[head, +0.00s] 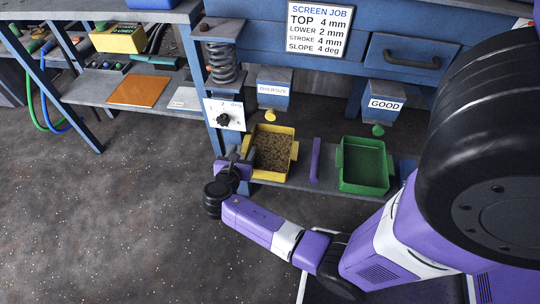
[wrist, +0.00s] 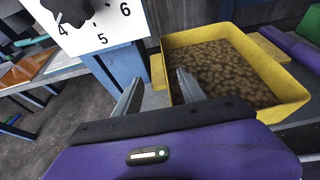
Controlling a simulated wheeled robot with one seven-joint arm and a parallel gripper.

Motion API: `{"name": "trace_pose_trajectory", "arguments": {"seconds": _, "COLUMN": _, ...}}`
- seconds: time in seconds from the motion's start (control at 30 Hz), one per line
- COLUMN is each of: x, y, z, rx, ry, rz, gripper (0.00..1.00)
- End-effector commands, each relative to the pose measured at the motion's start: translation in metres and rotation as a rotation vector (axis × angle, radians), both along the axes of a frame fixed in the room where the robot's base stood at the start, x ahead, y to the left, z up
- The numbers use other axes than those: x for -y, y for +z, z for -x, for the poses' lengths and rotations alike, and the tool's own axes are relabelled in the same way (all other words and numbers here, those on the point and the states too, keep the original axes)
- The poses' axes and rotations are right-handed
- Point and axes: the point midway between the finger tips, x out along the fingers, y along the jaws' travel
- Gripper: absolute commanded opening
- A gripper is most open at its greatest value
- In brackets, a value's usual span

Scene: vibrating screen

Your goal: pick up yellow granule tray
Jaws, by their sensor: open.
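The yellow granule tray (head: 291,150) stands on a low grey shelf under the chute marked OVERSIZE, filled with brown granules. It also shows in the wrist view (wrist: 189,38), with a flat lug on its left side. My gripper (head: 245,153) is at the tray's left side in the head view. In the wrist view my gripper (wrist: 160,88) is open and empty. Its right finger overlaps the tray's near left corner in the picture, and its left finger lies in front of the blue post. I cannot tell whether a finger touches the tray.
A green tray (head: 342,171) stands to the right, under the GOOD chute (head: 385,102), beyond a purple divider (head: 315,160). A blue post and a dial plate (head: 224,114) are close to my gripper. A side shelf at left holds an orange sheet (head: 138,91). Open floor lies at front left.

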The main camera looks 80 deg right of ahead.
Motion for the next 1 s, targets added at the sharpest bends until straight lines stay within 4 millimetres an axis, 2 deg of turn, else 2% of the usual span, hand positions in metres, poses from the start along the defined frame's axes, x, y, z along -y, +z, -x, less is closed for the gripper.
{"name": "trace_pose_trajectory", "arguments": {"seconds": 0.17, "x": 0.018, "y": -0.009, "z": -0.001, "rx": 0.000, "ry": 0.000, "rz": -0.001, "gripper": 0.48}}
{"name": "trace_pose_trajectory", "arguments": {"seconds": 0.43, "x": 0.020, "y": -0.009, "z": -0.001, "rx": 0.000, "ry": 0.001, "rz": -0.001, "gripper": 0.48}}
{"name": "trace_pose_trajectory", "arguments": {"seconds": 0.47, "x": 0.020, "y": -0.009, "z": -0.001, "rx": 0.000, "ry": 0.001, "rz": -0.001, "gripper": 0.44}}
{"name": "trace_pose_trajectory", "arguments": {"seconds": 0.6, "x": 0.020, "y": -0.008, "z": -0.001, "rx": 0.000, "ry": 0.001, "rz": -0.001, "gripper": 0.17}}
{"name": "trace_pose_trajectory", "arguments": {"seconds": 0.7, "x": 0.020, "y": -0.009, "z": -0.001, "rx": 0.000, "ry": 0.001, "rz": -0.001, "gripper": 0.00}}
{"name": "trace_pose_trajectory", "arguments": {"seconds": 1.0, "x": 0.020, "y": -0.009, "z": -0.001, "rx": 0.000, "ry": 0.001, "rz": -0.001, "gripper": 0.00}}
